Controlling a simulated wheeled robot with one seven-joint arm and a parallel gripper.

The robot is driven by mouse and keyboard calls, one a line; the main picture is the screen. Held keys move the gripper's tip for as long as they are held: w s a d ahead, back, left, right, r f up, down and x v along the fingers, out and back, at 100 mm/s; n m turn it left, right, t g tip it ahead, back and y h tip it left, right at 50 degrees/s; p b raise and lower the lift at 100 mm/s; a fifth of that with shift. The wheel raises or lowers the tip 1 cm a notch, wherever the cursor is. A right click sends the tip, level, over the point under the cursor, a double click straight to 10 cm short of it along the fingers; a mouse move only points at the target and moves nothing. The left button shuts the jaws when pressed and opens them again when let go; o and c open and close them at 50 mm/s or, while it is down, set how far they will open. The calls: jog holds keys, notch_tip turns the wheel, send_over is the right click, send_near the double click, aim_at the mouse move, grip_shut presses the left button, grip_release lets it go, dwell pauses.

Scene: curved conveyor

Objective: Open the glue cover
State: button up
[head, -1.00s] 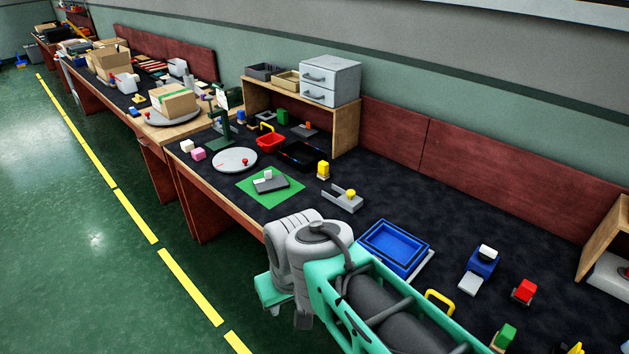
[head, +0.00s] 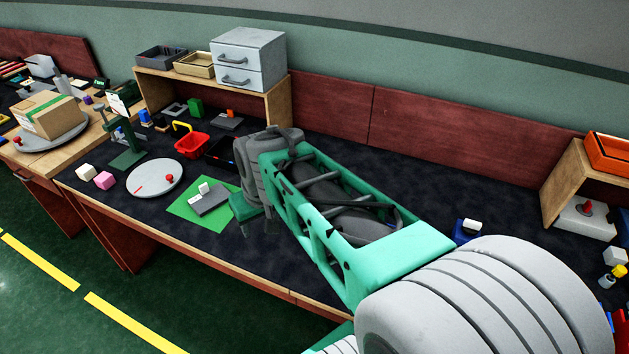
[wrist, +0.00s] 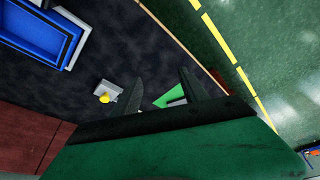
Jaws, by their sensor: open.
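I cannot tell for sure which thing is the glue cover. A grey block with a white piece on top (head: 208,198) lies on a green mat (head: 186,209), just left of my gripper (head: 258,226) in the head view. In the wrist view my gripper (wrist: 160,78) is open and empty, its two dark fingers apart over the dark bench. Part of the green mat (wrist: 169,96) shows between them. A grey holder with a yellow knob (wrist: 103,96) is left of the fingers in the wrist view; my arm hides it in the head view.
A blue tray (wrist: 38,27) is at the wrist view's upper left. A shelf with grey drawers (head: 248,60) is behind. Bare bench lies in front.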

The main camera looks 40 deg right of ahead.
jog(key=w+d+f+m, duration=0.1)
jog(key=w+d+f, duration=0.25)
jog(key=d, duration=0.45)
jog(key=w+d+f+m, duration=0.1)
jog(key=w+d+f, duration=0.1)
jog(key=w+d, duration=0.35)
jog(key=w+d+f, duration=0.2)
jog(key=w+d, duration=0.1)
jog(key=d, duration=0.6)
jog(key=shift+t+h, duration=0.4)
jog(key=shift+h, duration=0.1)
jog(key=x, duration=0.7)
jog(key=shift+f, duration=0.2)
jog(key=shift+s, duration=0.1)
jog(key=shift+c, duration=0.2)
grip_shut()
